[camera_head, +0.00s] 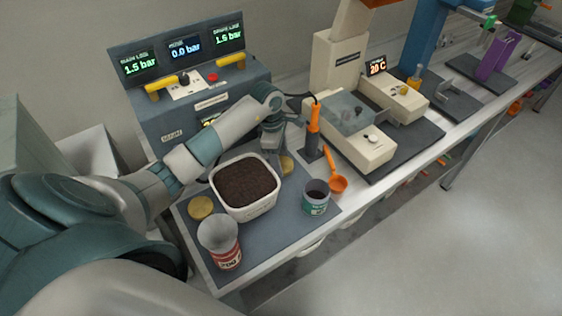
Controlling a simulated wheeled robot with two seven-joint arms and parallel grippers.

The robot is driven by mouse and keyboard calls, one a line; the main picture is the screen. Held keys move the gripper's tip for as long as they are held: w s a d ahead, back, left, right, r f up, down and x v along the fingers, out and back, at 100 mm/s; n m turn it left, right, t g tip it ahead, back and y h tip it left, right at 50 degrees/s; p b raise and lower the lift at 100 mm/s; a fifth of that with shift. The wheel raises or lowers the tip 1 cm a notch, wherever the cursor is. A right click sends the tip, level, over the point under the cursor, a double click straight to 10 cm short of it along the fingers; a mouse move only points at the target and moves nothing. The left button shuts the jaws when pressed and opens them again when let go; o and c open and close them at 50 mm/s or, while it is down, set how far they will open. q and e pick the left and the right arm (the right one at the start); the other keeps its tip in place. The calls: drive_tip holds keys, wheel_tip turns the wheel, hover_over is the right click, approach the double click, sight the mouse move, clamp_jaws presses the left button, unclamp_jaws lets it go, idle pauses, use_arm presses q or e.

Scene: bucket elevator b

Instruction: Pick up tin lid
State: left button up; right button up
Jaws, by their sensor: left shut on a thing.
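A round gold tin lid (287,165) shows just behind the right back corner of the white tub, partly hidden by my left gripper and the tub. My left gripper (277,150) reaches down there from above and is shut on this lid. A second gold lid (200,208) lies flat on the dark mat, left of the tub. An open red and white tin (227,260) stands at the mat's front left. An open teal tin (316,198) with dark contents stands right of the tub. My right gripper is not in view.
The white tub (248,210) of dark soil stands mid-mat. Behind is a grey pressure panel (150,105). An orange-handled tool (313,125) and an orange scoop (337,183) are close right of the gripper. A beige machine (365,150) stands further right. The front mat (265,240) is clear.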

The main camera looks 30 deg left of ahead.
sight(284, 164)
use_arm(q)
drive_tip(key=shift+r+b, duration=0.45)
drive_tip(key=shift+r, duration=0.15)
wheel_tip(284, 164, up, 2)
drive_tip(key=shift+r+b, duration=0.25)
drive_tip(key=shift+b, duration=0.45)
drive_tip(key=s+d+r+b, duration=0.1)
drive_tip(key=d+r+b, duration=0.1)
drive_tip(key=d, duration=0.3)
drive_tip(key=d+r+b, duration=0.1)
drive_tip(key=d+r, duration=0.4)
drive_tip(key=d, duration=0.1)
drive_tip(key=shift+s+d+b, duration=0.3)
drive_tip(key=shift+s+b, duration=0.05)
drive_tip(key=s+d+r+m+g, duration=0.1)
drive_tip(key=s+m, duration=0.4)
drive_tip(key=m, duration=0.6)
drive_tip(key=s+d+r+m+g+y, duration=0.1)
drive_tip(key=s+d+r+m, duration=0.1)
drive_tip(key=s+m, duration=0.4)
drive_tip(key=d+m, duration=0.1)
drive_tip(key=m, duration=0.4)
drive_tip(key=shift+s+d+m+g+y, duration=0.2)
drive_tip(key=shift+d+m+g+y, duration=0.05)
drive_tip(key=shift+m+g+y, duration=0.05)
